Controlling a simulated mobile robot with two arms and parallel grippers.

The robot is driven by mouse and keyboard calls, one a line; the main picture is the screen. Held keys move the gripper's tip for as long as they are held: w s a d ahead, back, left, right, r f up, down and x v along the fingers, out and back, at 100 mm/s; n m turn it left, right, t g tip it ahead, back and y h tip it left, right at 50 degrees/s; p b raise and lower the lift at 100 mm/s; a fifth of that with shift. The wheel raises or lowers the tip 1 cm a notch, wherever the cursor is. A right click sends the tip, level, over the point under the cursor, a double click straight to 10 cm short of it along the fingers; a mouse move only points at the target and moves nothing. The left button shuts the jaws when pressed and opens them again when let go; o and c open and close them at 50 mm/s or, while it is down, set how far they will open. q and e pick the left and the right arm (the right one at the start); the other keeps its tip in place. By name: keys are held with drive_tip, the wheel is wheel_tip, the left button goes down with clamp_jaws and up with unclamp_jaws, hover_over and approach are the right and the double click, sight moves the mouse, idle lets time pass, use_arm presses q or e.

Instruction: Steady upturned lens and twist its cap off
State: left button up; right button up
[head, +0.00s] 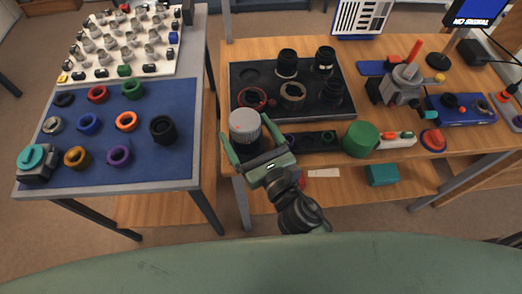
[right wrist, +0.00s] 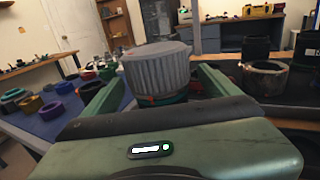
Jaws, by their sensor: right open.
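The upturned lens (head: 244,126) stands at the near left corner of the wooden table, its ribbed grey cap on top. In the right wrist view the cap (right wrist: 157,68) sits between the two green fingers, with a thin orange-red mark below its rim. My right gripper (head: 244,148) is open, with one finger on each side of the lens; gaps show between the fingers and the cap. The lower part of the lens is hidden behind the gripper body. My left gripper is not in the head view.
A black tray (head: 348,113) holding several lens parts lies behind and right of the lens. A green cylinder (head: 361,139) stands to the right at the front edge. A gap divides the tables.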

drive_tip(key=v, duration=0.9)
